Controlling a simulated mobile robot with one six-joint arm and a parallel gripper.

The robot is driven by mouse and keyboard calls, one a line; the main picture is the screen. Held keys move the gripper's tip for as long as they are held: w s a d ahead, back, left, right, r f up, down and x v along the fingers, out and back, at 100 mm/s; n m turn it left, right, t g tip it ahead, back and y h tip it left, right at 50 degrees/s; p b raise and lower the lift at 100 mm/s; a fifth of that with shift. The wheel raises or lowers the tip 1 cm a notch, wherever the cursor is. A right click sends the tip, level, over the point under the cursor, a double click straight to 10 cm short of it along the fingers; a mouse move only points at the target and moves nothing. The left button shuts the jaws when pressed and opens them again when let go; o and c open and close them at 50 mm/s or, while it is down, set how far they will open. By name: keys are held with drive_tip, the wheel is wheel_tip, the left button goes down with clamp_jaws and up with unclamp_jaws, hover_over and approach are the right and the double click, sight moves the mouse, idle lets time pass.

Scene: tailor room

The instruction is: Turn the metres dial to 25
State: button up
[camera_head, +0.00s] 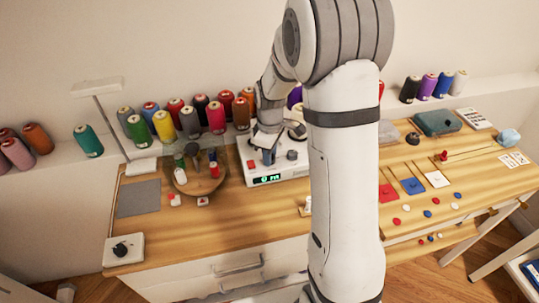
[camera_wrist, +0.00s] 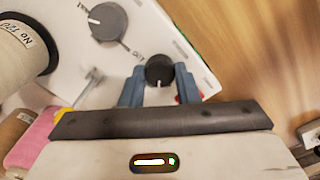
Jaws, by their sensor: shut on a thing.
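A white machine (camera_head: 275,176) with a small green-lit display (camera_head: 268,180) stands on the wooden table. The display seems to show a low number with an "m", but it is too small to read surely. My gripper (camera_wrist: 160,88) is shut on a small black dial (camera_wrist: 159,70), one blue finger on each side. The dial's white mark points toward the gripper. In the head view my gripper (camera_head: 268,156) covers this dial. A larger dark dial (camera_wrist: 107,21) with a white pointer is apart from it. I cannot read which dial is labelled metres.
A red button (camera_head: 251,164) is on the machine's left front. A round wooden tray (camera_head: 205,187) with small items stands to the left. Several thread spools (camera_head: 163,127) line the shelf behind. A white box with a black knob (camera_head: 122,249) is at the front left.

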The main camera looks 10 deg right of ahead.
drive_tip(key=n, duration=0.4)
drive_tip(key=shift+n+b, duration=0.4)
drive_tip(key=shift+r, duration=0.1)
idle(0.3)
drive_tip(key=o, duration=1)
drive_tip(key=shift+c, duration=0.2)
wheel_tip(320, 180, up, 8)
drive_tip(key=shift+f, duration=0.15)
